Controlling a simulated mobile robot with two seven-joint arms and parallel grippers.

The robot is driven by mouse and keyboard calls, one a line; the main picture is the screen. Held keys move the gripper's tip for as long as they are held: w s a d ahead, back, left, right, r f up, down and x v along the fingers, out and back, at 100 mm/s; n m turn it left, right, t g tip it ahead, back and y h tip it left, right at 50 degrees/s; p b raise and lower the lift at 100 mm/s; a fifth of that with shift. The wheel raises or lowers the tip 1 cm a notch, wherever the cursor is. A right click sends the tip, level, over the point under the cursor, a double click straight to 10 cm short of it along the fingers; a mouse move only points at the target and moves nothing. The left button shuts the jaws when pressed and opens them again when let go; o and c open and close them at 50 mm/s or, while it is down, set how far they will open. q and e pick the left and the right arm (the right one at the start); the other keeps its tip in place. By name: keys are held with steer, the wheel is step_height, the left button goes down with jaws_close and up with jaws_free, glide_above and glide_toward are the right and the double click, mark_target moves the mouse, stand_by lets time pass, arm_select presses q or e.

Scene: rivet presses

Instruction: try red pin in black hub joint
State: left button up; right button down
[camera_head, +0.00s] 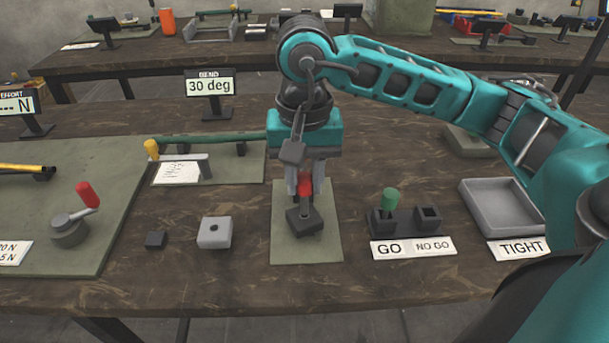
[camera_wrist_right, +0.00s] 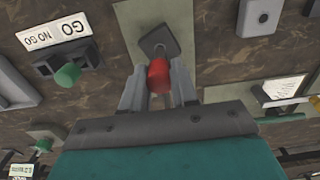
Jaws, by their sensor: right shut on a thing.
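The red pin (camera_head: 304,186) has a red grip and a grey lower shaft. It stands roughly upright between the fingers of my right gripper (camera_head: 305,188), which is shut on the red grip. The black hub joint (camera_head: 304,222) is a dark block on a green-grey mat, directly below the pin. The shaft's lower end meets the top of the block; how deep it goes in I cannot tell. In the right wrist view the red pin (camera_wrist_right: 159,77) is between the fingers, with the black hub joint (camera_wrist_right: 157,40) just beyond. My left gripper is not in view.
Right of the mat (camera_head: 318,252) is a GO / NO GO gauge (camera_head: 405,222) with a green pin (camera_head: 389,199), then a grey tray (camera_head: 497,222) labelled TIGHT.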

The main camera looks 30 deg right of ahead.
stand_by(0.3)
steer(key=shift+b, duration=0.3)
steer(key=shift+f, duration=0.1)
stand_by(0.3)
steer(key=shift+f+b, duration=0.35)
steer(key=shift+b, duration=0.1)
steer(key=shift+r, duration=0.15)
stand_by(0.6)
steer(key=shift+r+p, duration=1.65)
steer(key=shift+r, duration=1.3)
